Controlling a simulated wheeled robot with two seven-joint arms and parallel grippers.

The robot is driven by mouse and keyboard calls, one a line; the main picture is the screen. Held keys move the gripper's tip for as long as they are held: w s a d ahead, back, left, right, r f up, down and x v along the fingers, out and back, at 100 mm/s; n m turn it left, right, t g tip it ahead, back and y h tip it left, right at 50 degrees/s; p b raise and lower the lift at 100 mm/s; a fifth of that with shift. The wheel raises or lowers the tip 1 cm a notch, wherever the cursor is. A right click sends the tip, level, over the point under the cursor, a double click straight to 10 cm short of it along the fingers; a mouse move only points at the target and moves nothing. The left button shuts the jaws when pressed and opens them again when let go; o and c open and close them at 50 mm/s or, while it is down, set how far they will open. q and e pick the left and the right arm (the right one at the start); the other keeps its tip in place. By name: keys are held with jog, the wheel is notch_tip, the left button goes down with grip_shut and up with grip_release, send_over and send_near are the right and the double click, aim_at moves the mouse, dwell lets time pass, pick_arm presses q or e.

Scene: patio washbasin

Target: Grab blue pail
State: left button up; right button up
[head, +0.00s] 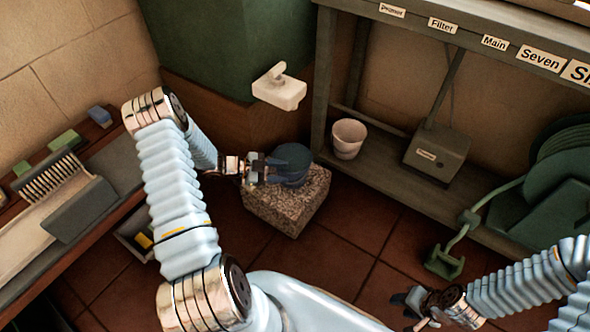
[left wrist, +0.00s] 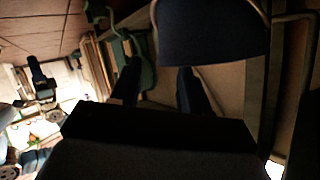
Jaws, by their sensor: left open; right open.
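The dark blue pail (head: 292,159) sits on a speckled stone block (head: 276,212) in the middle of the head view. My left gripper (head: 268,168) is at the pail's left side, open, and covers part of it. In the left wrist view the pail (left wrist: 212,32) fills the top, just beyond the two spread fingers (left wrist: 160,85). I cannot tell whether a finger touches it. My right gripper (head: 417,306) is open and empty over the floor at the lower right.
A white pail (head: 348,138) and a grey box (head: 437,153) stand on the low shelf of the bench behind. A white dispenser (head: 279,88) is above the block. A green hose reel (head: 560,185) is at right.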

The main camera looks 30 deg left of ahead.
aim_at(294, 173)
pick_arm(q)
jog(key=x, duration=0.5)
jog(key=shift+w+a, duration=0.15)
jog(key=shift+w, duration=0.1)
grip_shut()
jog(key=shift+s+f, duration=0.1)
dwell(0.9)
